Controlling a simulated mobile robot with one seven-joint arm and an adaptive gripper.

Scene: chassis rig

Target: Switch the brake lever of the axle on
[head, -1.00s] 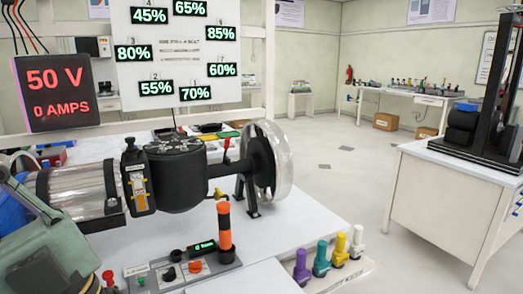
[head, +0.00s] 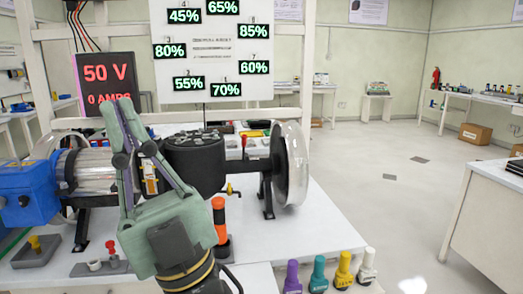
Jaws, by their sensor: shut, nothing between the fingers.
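The axle (head: 248,167) runs from a black round housing (head: 195,165) to a clear-rimmed wheel (head: 292,165) on the white bench. A small red-topped lever (head: 244,140) stands upright just behind the axle. A small yellow-handled part (head: 229,188) sits below the axle, beside the housing. I cannot tell which of these is the brake lever. My grey-green gripper (head: 130,115) points up, its fingers together and empty. It is in front of and left of the housing, hiding part of the clear cylinder and the yellow-marked black device.
A blue motor (head: 28,190) is at left. An orange-and-black upright handle (head: 219,220) stands right of my gripper. Purple, teal, yellow and white knobs (head: 343,270) line the front right. The 50 V display (head: 107,83) is behind. Floor at right is free.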

